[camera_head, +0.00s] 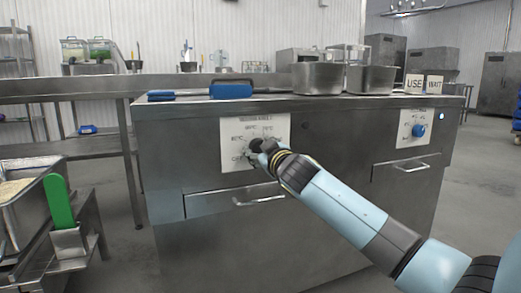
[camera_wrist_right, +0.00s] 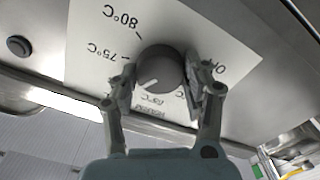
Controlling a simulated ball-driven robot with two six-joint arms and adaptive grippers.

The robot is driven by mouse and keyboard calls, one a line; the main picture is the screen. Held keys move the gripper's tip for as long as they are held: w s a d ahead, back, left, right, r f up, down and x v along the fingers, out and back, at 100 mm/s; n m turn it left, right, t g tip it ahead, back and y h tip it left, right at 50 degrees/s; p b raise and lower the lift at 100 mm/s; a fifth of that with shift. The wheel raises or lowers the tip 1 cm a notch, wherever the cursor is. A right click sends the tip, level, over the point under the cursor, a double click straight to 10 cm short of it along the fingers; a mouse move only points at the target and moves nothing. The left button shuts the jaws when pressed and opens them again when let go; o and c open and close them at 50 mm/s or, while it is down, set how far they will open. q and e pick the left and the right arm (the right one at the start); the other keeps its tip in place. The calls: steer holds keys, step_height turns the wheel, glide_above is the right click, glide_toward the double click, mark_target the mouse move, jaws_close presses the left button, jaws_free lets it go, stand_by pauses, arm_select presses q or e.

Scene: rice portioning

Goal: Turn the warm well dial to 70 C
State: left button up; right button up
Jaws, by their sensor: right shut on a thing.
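The warm well dial (camera_head: 256,145) is a dark round knob on a white label plate (camera_head: 279,124) on the steel counter's front. My right gripper (camera_head: 264,149) reaches it from the lower right. In the right wrist view my right gripper (camera_wrist_right: 158,84) has a finger on each side of the grey dial (camera_wrist_right: 163,66) and is shut on it. The dial's white pointer line slants to the lower left there, between the 75 °C mark and a lower, partly hidden label. The 80 °C mark shows at the upper left. My left gripper is out of view.
A second, blue dial (camera_head: 418,130) sits on the right panel. Drawer handles (camera_head: 259,201) lie below the panels. A rice pan (camera_head: 39,162) and green handle (camera_head: 59,202) are left.

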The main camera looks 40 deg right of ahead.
steer(key=o, duration=0.9)
steer(key=shift+f, duration=0.25)
steer(key=shift+c, duration=0.2)
steer(key=o, duration=0.3)
steer(key=shift+r, duration=0.15)
steer(key=shift+s, duration=0.1)
steer(key=v, duration=1.1)
steer(key=shift+s, duration=0.4)
